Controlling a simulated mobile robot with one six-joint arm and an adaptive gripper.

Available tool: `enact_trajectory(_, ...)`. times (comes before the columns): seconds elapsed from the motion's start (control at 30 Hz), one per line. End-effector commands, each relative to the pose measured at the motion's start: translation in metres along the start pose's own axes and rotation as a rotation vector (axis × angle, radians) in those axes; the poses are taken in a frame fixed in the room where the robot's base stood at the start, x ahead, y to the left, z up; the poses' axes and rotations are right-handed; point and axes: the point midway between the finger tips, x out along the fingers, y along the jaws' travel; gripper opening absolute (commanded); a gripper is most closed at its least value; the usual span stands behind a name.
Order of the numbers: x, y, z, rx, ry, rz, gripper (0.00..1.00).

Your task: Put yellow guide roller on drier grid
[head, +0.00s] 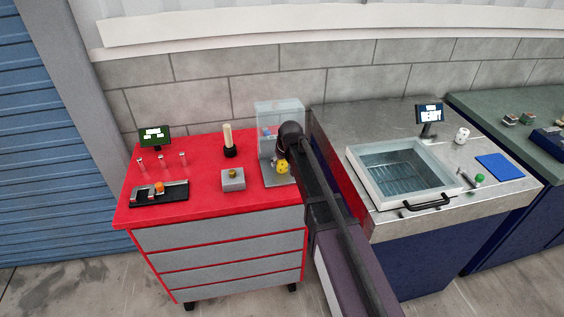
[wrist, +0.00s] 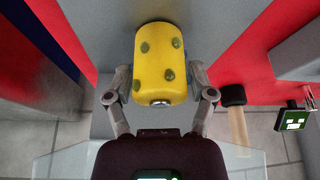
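The yellow guide roller (wrist: 160,62), with dark green spots, fills the upper middle of the wrist view. The fingers of my gripper (wrist: 160,84) press against it from both sides. In the head view the roller (head: 282,167) shows below my gripper (head: 280,158), over the grey base of a clear-walled stand (head: 278,108) on the red cabinet. Whether it touches that base cannot be told. The drier grid (head: 402,176) lies inside a white-framed drier (head: 371,190) sunk in the steel counter. A clear pane seems to cover it, with a black handle (head: 428,203) in front.
The red cabinet top (head: 205,208) holds a grey block (head: 233,181), a black-based pale post (head: 228,142), several small pins and a black fixture (head: 160,195). Right of the drier lie a blue pad (head: 500,167), a green-capped item (head: 479,179) and a white cylinder (head: 461,135).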

Motion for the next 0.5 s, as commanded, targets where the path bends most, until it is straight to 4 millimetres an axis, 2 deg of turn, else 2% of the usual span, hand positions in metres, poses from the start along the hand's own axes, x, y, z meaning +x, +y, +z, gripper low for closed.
enact_trajectory(0.5,-0.0011,-0.0001,-0.0004,0.000,0.000,0.000,0.93)
